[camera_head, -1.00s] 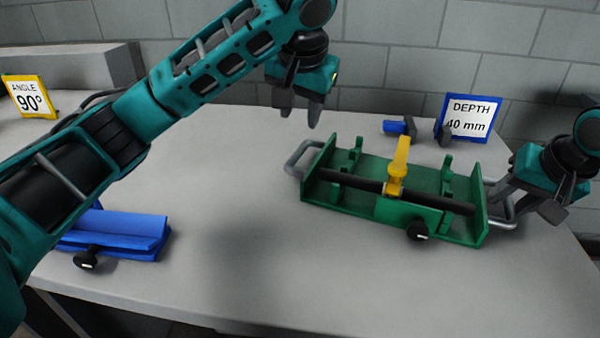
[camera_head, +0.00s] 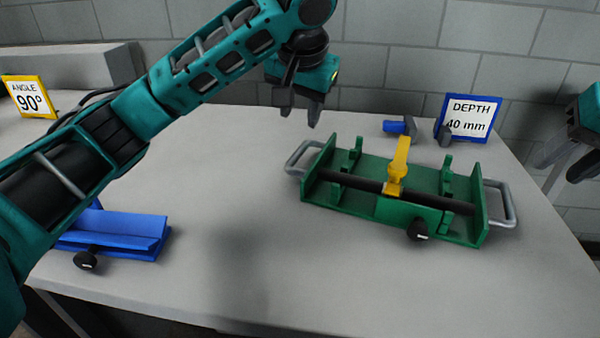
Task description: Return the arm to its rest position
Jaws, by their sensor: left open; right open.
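My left arm (camera_head: 140,105) reaches in from the left across the picture. My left gripper (camera_head: 298,112) is open and empty, pointing down in the air behind and left of the green fixture (camera_head: 415,180). My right gripper (camera_head: 560,165) is at the right edge, open and empty, beyond the table's right edge and partly cut off by the frame. It is apart from the fixture's right grey handle (camera_head: 510,205). The green fixture stands on the table with a dark rod through it, a yellow clamp lever (camera_head: 400,165) and a black knob (camera_head: 419,230).
A blue V-shaped block (camera_head: 120,235) with a black knob lies at the left, partly behind my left arm. A blue-framed DEPTH 40 mm sign (camera_head: 469,118) and a small blue part (camera_head: 396,127) stand behind the fixture. A yellow-framed ANGLE 90° sign (camera_head: 29,97) stands far left. The front middle is clear.

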